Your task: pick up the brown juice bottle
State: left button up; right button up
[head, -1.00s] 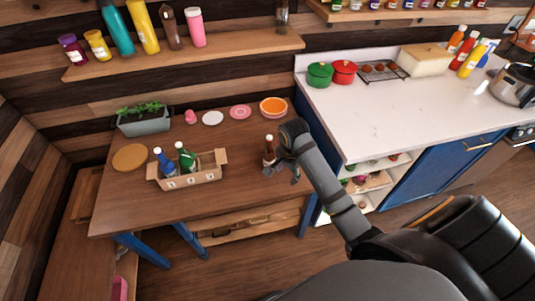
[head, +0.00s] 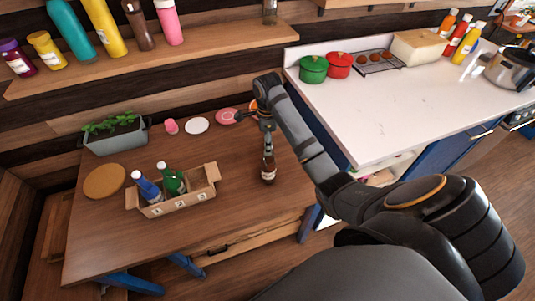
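The brown juice bottle (head: 268,168) stands upright on the right part of the wooden table, with a pale label low on its side. My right gripper (head: 255,119) is just above the bottle's top in the picture, with its fingers spread and nothing seen between them. One finger appears close to the bottle's neck; I cannot tell whether they touch. My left gripper is not in view.
On the wooden table (head: 225,222), a cardboard carrier (head: 180,208) holds a blue bottle (head: 147,190) and a green bottle (head: 168,178). Behind are a planter (head: 118,142), a white plate (head: 197,126) and a pink plate (head: 227,116). A white counter (head: 400,105) adjoins at right.

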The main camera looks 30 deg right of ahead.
aim_at(268, 163)
jog(key=shift+s+f+b, duration=0.1)
jog(key=shift+f+b, duration=0.2)
jog(key=shift+b, duration=0.05)
jog(key=f+b, duration=0.2)
jog(key=f, duration=0.1)
jog(key=shift+s+a+b, duration=0.2)
jog(key=shift+s+b, duration=0.15)
jog(key=shift+b, duration=0.05)
jog(key=shift+w+f+p, duration=0.25)
jog(key=shift+f+p, duration=0.35)
jog(key=shift+p, duration=0.1)
jog(key=shift+s+r, duration=0.1)
jog(key=c, duration=0.7)
grip_shut()
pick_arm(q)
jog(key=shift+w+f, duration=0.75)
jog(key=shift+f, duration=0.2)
